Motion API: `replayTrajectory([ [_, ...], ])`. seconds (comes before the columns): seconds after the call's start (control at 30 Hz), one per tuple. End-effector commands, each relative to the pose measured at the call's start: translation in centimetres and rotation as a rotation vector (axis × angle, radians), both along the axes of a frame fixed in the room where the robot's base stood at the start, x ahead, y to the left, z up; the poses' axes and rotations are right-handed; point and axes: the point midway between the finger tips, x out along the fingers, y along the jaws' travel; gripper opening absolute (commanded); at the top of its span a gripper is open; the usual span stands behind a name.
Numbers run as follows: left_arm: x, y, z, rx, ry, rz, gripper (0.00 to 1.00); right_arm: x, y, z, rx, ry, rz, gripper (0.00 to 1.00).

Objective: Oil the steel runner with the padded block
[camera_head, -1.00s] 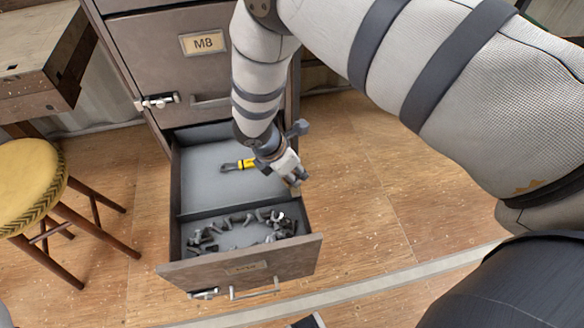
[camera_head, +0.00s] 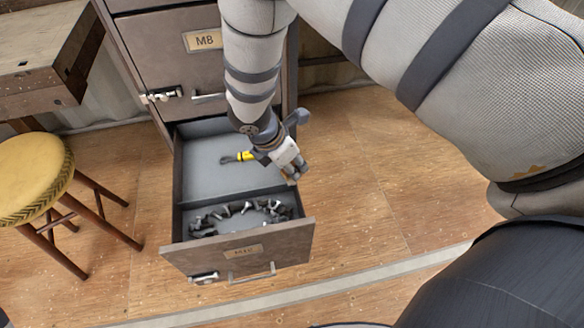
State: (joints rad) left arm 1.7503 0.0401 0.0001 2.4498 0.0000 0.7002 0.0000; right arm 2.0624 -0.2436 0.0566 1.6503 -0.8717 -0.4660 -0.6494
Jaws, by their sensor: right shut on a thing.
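My right gripper (camera_head: 290,174) reaches down over the right side of the open lower drawer (camera_head: 179,205). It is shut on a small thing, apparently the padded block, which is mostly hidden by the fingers. The gripper is at the drawer's right side wall, about level with the rear compartment; I cannot tell whether the block touches it. The steel runner cannot be made out clearly along that side. My left gripper is not in view.
A yellow-handled tool (camera_head: 244,156) lies in the drawer's rear compartment. Several bolts (camera_head: 247,208) lie in the front compartment. The M8 drawer (camera_head: 160,60) above is closed. A yellow-topped stool (camera_head: 30,170) stands at left. The floor (camera_head: 370,195) at right is clear.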

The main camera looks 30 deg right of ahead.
Motion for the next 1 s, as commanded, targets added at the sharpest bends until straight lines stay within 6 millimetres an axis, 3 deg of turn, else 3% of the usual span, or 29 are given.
replayTrajectory([
  [0.4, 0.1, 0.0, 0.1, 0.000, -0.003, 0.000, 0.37, -0.2, -0.3, 3.2, 0.001, 0.002, -0.005, 0.00],
  [1.0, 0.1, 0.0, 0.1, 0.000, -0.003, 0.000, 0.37, -0.2, -0.3, 3.3, 0.000, 0.002, -0.005, 0.00],
])
